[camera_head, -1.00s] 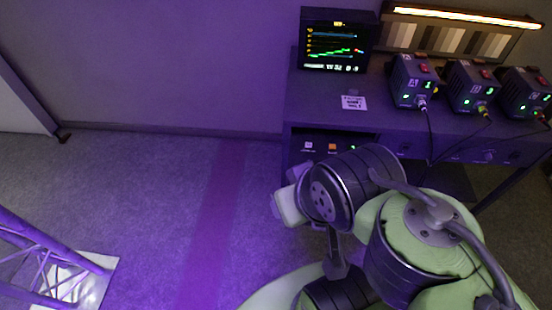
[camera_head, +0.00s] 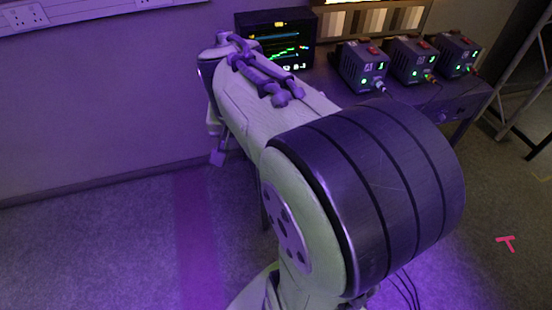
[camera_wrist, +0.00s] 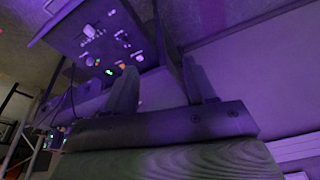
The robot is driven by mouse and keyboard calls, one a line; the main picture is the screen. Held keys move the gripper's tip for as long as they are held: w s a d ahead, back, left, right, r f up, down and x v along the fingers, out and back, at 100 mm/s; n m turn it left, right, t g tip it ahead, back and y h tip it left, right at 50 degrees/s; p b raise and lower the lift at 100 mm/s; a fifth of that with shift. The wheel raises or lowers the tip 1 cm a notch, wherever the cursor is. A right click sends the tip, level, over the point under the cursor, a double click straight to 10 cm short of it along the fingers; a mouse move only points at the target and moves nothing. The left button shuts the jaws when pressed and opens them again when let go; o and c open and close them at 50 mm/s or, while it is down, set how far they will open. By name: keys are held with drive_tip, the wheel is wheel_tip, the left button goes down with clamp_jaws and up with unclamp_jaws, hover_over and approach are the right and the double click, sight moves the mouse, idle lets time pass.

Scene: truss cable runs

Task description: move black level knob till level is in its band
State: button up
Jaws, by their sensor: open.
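My gripper (camera_wrist: 162,88) is open and empty in the wrist view, its two dark fingers spread apart. Beyond the fingers, at upper left, is a dark control panel (camera_wrist: 68,35) with pale knobs (camera_wrist: 90,31), small orange-lit controls and a green light (camera_wrist: 109,72). The left finger's tip is near the panel's lower edge in the picture; I cannot tell the depth gap. I cannot single out the black level knob. In the head view the monitor (camera_head: 290,40) shows a green trace with coloured lines; its left part is behind my arm.
Several dark boxes with green lights, one of them nearest the monitor (camera_head: 361,68), stand on the desk with cables hanging down. A grey-scale chart (camera_head: 370,20) is behind them. A metal truss (camera_head: 520,100) stands at right. Floor at left is clear.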

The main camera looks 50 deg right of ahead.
drive_tip(key=w+d+f+m+g+y+b, duration=0.15)
drive_tip(key=d+f+m+b, duration=0.25)
drive_tip(key=d+f+m, duration=1.25)
drive_tip(key=d+f+n+b, duration=0.1)
drive_tip(key=d+f, duration=0.1)
drive_tip(key=f, duration=0.3)
drive_tip(key=d+f+n+b, duration=0.2)
drive_tip(key=f, duration=0.4)
drive_tip(key=d+f+n+b, duration=0.1)
drive_tip(key=f, duration=0.4)
drive_tip(key=shift+w+d+f+n+g+y, duration=0.1)
drive_tip(key=shift+d+f+n+g+y, duration=0.15)
drive_tip(key=shift+d+f+n+g, duration=0.15)
drive_tip(key=shift+r, duration=0.1)
drive_tip(key=shift+c, duration=0.3)
